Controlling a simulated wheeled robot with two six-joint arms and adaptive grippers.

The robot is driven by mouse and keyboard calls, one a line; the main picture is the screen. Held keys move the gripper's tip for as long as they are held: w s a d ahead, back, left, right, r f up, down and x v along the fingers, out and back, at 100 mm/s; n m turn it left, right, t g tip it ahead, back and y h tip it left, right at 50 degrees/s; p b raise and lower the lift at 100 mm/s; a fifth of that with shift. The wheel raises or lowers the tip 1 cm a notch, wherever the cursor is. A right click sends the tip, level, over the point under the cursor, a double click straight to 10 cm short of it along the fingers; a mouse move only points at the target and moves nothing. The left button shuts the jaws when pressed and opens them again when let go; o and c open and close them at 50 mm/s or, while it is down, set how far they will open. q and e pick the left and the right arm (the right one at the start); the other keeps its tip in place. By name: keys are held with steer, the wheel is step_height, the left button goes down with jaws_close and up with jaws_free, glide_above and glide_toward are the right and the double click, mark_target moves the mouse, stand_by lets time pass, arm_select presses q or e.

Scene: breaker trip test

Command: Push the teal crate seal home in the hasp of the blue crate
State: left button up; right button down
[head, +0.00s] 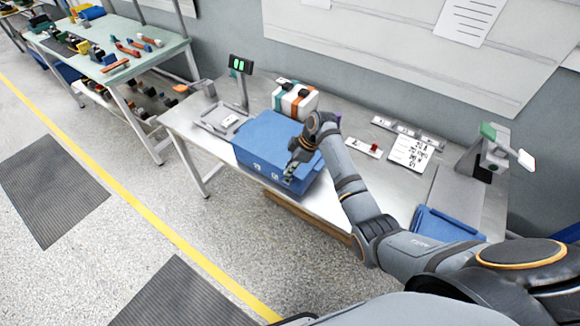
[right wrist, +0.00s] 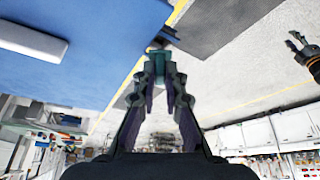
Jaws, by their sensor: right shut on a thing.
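The blue crate (head: 262,140) stands on the metal bench, and its blue side fills the upper left of the right wrist view (right wrist: 100,40). My right gripper (head: 291,172) is at the crate's front right part. In the right wrist view it is shut on the small teal crate seal (right wrist: 159,64), held at the fingertips. A dark piece, perhaps the hasp (right wrist: 168,33), shows just beyond the seal at the crate's edge. I cannot tell whether the seal touches it. My left gripper (right wrist: 298,43) shows small at the right edge of the right wrist view; its opening is unclear.
Behind the crate stands a white case with orange and teal bands (head: 295,98). A scale with a green display (head: 240,65) is at the left. The bench front edge is close below the crate.

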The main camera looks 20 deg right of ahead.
stand_by(0.4)
steer(key=shift+p, duration=0.3)
stand_by(0.5)
steer(key=shift+r+p, duration=0.1)
steer(key=shift+p, duration=0.3)
stand_by(0.3)
steer(key=shift+f+b, duration=0.35)
steer(key=shift+f, duration=0.45)
steer(key=shift+r, duration=0.15)
